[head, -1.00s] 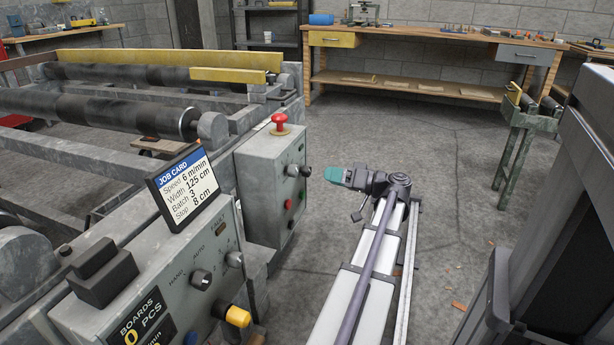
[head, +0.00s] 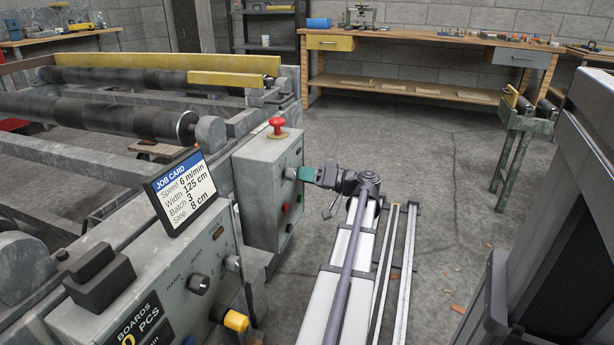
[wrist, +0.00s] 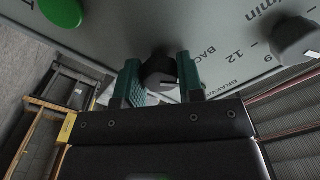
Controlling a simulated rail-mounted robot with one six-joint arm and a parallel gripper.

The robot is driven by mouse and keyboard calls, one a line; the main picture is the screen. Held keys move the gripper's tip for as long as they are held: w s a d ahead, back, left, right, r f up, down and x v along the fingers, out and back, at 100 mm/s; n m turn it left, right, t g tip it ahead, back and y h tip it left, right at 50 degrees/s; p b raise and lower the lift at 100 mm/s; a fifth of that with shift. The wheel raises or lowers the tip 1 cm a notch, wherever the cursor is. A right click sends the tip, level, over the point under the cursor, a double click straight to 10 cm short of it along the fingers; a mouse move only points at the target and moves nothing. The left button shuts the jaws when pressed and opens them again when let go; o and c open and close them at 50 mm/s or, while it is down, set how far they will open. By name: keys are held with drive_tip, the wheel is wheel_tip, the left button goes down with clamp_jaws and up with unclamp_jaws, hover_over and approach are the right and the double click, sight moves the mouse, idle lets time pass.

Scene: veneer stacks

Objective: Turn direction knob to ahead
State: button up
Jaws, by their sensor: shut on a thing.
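The direction knob (wrist: 160,75) is a dark round knob with a pale pointer mark on a grey panel, and it shows between my fingers in the wrist view. My gripper (wrist: 159,80) has teal fingers on both sides of the knob and is shut on it. In the head view my gripper (head: 301,173) reaches the front of the grey control box (head: 255,180), and its fingers hide most of the knob. Lettering beside the knob is partly covered; "BAC" and "BRAKW" can be read in part.
Another grey knob (wrist: 293,38) with a number scale and a green button (wrist: 62,10) flank the held knob. A red emergency stop (head: 277,126) tops the box. The job card (head: 182,188) stands on the nearer panel.

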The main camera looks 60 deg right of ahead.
drive_tip(key=shift+c, duration=1.3)
drive_tip(key=shift+m, duration=0.5)
drive_tip(key=m, duration=0.5)
drive_tip(key=shift+m, duration=0.3)
drive_tip(key=m, duration=0.3)
drive_tip(key=shift+m, duration=2.2)
drive_tip(key=o, duration=0.9)
